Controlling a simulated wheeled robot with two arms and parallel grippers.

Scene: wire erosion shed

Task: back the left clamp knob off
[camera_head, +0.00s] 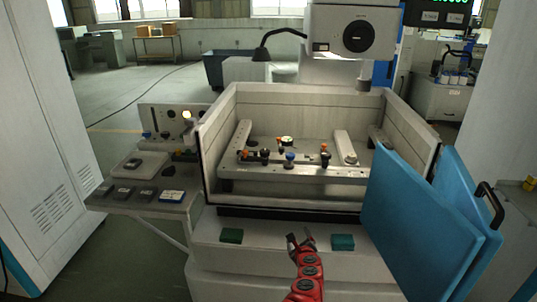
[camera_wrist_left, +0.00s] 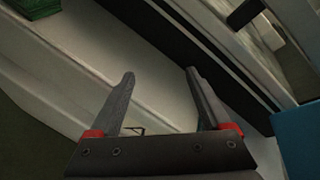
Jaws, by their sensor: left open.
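The work tank (camera_head: 213,165) stands open in front of me, with a pale fixture frame (camera_head: 285,174) inside it. On the frame's front bar sit small knobs: an orange one at the left (camera_head: 243,153), a dark one (camera_head: 264,155), a blue one (camera_head: 290,159) and a dark one with an orange top at the right (camera_head: 325,158). I cannot tell for sure which is the left clamp knob. My left gripper (camera_head: 300,237) is open and empty, in front of the tank and below its front edge. The left wrist view shows its two fingers apart (camera_wrist_left: 160,76), with no knob between them.
A green block (camera_head: 231,236) and a teal block (camera_head: 342,242) lie on the front ledge, either side of my left gripper. Blue door panels (camera_head: 420,215) stand at the tank's right. A side shelf with a control panel (camera_head: 165,125) is at the left. A machine head (camera_head: 350,35) hangs above.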

